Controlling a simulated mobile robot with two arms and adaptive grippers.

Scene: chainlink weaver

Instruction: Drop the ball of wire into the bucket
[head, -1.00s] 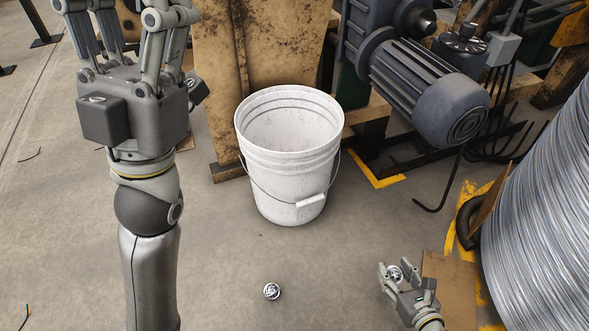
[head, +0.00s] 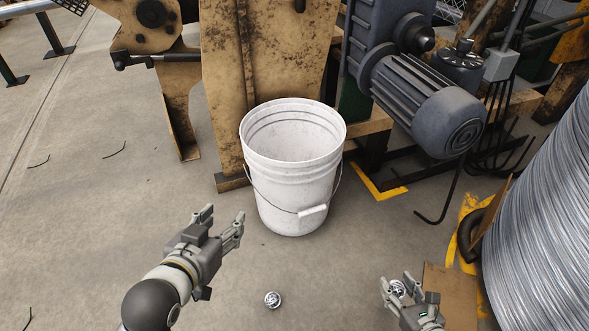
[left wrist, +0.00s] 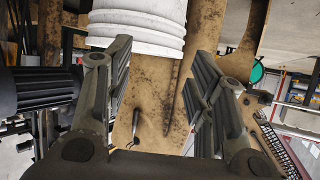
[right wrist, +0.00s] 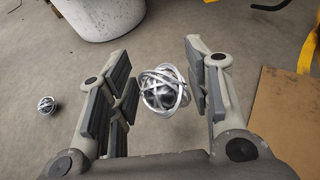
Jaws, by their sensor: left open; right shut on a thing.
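The white bucket (head: 290,190) stands upright on the floor in the middle of the head view, its handle hanging at the front. The visible part of its inside looks empty; its bottom is hard to see. My right gripper (head: 396,283) is shut on a ball of wire (right wrist: 164,91), low and to the right of the bucket. Another ball of wire (head: 272,300) lies on the floor in front of the bucket; it also shows in the right wrist view (right wrist: 47,105). My left gripper (head: 223,216) is open and empty, left of the bucket. The bucket shows upside down in the left wrist view (left wrist: 138,25).
A worn yellow machine frame (head: 222,75) and a grey motor (head: 430,100) stand behind the bucket. A large wire coil (head: 540,235) is at the right, with a cardboard piece (head: 452,290) near it. The floor at left is mostly clear.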

